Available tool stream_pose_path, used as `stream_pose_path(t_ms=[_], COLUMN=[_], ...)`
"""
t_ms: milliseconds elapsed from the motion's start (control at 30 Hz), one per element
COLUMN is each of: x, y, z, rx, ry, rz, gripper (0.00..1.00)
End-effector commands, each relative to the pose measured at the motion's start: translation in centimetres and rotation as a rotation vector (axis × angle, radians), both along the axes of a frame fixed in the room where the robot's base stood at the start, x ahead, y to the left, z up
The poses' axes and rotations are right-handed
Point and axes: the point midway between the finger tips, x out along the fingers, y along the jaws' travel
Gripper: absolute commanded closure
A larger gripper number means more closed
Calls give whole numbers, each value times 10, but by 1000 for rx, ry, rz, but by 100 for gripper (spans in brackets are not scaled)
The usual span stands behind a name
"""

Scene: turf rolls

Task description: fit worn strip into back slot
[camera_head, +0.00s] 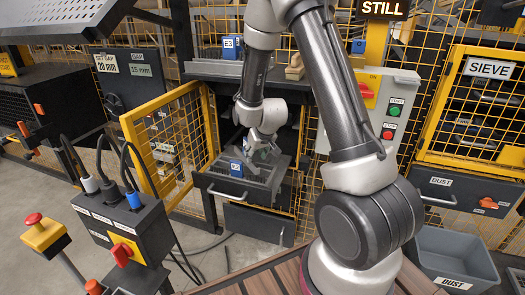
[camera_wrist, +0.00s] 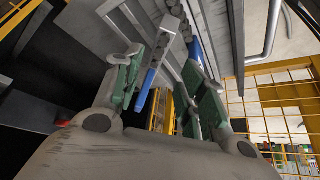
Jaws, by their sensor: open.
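My gripper (camera_head: 262,146) is at the pulled-out drawer (camera_head: 238,190) in the middle of the head view, low over its tray. In the wrist view its two green-padded fingers (camera_wrist: 167,80) stand apart, with a gap between them. A grey strip-like piece with dark round marks (camera_wrist: 180,22) lies beyond the fingertips, with a blue part (camera_wrist: 148,80) near the left finger. I cannot tell whether this is the worn strip, nor whether it touches a finger. A blue label block (camera_head: 236,167) sits on the drawer. The back slot is not clear in either view.
A yellow mesh door (camera_head: 165,140) stands open left of the drawer. A control box with cables (camera_head: 125,230) stands at front left. A start-stop panel (camera_head: 385,110) and a grey bin (camera_head: 450,258) are on the right. Bare floor (camera_head: 60,200) shows at left.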

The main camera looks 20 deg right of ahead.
Motion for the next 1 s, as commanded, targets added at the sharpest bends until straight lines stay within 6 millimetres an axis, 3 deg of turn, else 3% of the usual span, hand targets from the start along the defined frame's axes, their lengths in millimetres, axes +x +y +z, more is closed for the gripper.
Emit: stream_pose_path(t_ms=[133,267,400,600,800,900,1000], x=[-6,-33,-87,-184,-276,-305,-320], y=[0,-1,-4,-13,-22,-25,-27], z=[28,92,162,234,266,270,271], rx=[8,26,38,31,13,7,2], ry=[0,10,39,80,118,132,142], rz=[4,11,21,22,8,0,-6], gripper=[59,59,59,59,59,59,59])
